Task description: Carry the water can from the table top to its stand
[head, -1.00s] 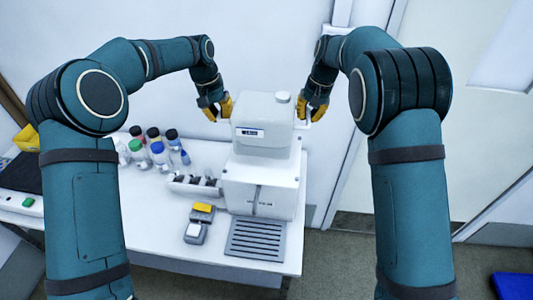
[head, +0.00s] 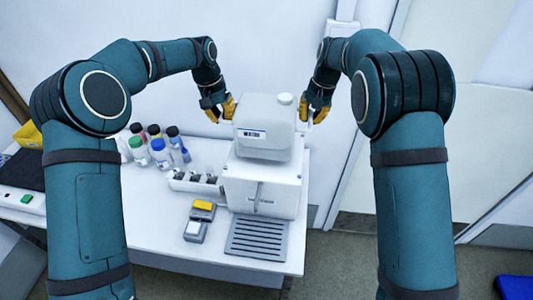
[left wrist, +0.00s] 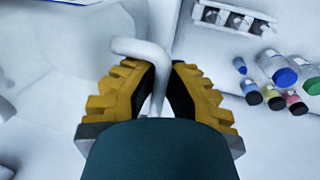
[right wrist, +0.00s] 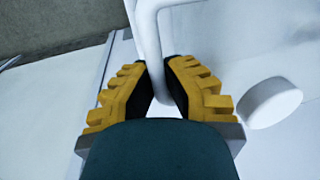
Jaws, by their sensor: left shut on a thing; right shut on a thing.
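The water can (head: 264,114) is a white box-shaped canister with a small dark label and a round cap, upright in the head view. It is directly over the white box-shaped unit (head: 275,183), apparently its stand; I cannot tell whether it touches. My left gripper (head: 223,109) is shut on the can's left handle, a bent white bar (left wrist: 150,50). My right gripper (head: 318,110) is shut on the opposite handle (right wrist: 149,45). The cap shows beside it in the right wrist view (right wrist: 270,102). The can's underside is hidden.
A grey slotted tray (head: 258,238) lies in front of the unit. A small yellow-and-grey device (head: 200,221), a white rack (head: 195,183) and several capped bottles (head: 158,150) stand to its left on the white table (head: 160,225). The wall is close behind.

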